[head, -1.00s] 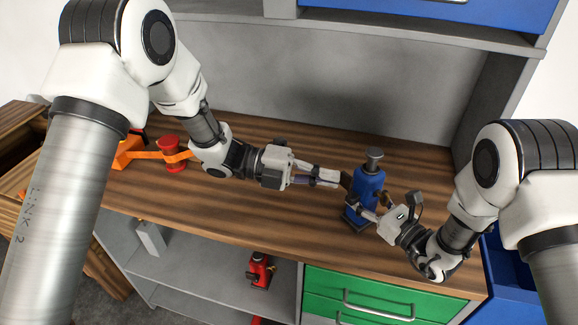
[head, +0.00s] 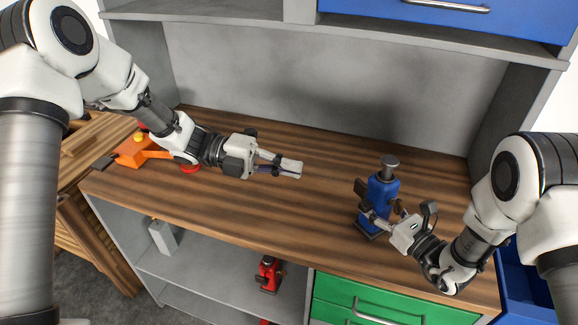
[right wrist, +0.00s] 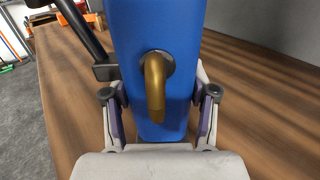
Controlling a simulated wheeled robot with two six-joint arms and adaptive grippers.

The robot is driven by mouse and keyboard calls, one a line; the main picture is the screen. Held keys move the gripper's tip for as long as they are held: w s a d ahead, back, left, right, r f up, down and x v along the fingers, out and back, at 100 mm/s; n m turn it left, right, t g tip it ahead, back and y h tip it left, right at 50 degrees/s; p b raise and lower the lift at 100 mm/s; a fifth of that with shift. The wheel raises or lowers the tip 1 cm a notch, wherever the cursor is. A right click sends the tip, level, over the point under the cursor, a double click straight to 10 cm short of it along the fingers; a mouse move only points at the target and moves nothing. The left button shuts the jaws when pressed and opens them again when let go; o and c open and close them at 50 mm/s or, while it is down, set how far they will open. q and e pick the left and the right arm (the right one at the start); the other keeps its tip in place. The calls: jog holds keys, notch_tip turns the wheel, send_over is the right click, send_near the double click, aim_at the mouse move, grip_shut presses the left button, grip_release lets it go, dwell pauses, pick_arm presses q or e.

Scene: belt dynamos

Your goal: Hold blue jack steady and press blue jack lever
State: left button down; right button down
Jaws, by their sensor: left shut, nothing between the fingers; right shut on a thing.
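The blue jack (head: 381,189) stands upright on the wooden worktop towards the right, with a grey round top. My right gripper (head: 384,220) is shut on the jack from its front right side. In the right wrist view the blue body (right wrist: 153,80) sits between the two fingers, with a brass hook-shaped part on its face. A dark lever-like part (head: 361,189) shows at the jack's left side in the head view. My left gripper (head: 290,168) is shut and empty over the worktop, left of the jack and apart from it.
An orange device (head: 132,152) lies at the worktop's left end, with a red object partly hidden by my left arm. A red jack (head: 268,273) and a grey box (head: 162,237) stand on the shelf below. The worktop's middle is clear.

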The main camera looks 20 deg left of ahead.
pick_arm(q)
jog(key=shift+m+h, duration=0.5)
jog(key=f, duration=0.1)
jog(key=s+a+f, duration=0.1)
jog(key=f, duration=0.1)
jog(key=s+a+f, duration=0.1)
jog(key=shift+f, duration=0.2)
send_near(363, 192)
jog(key=s+d, duration=0.3)
jog(key=d, duration=0.1)
jog(key=w+d, duration=0.2)
jog(key=w, duration=0.1)
jog(key=shift+w+f, duration=0.15)
jog(key=shift+w, duration=0.1)
jog(key=shift+d, duration=0.1)
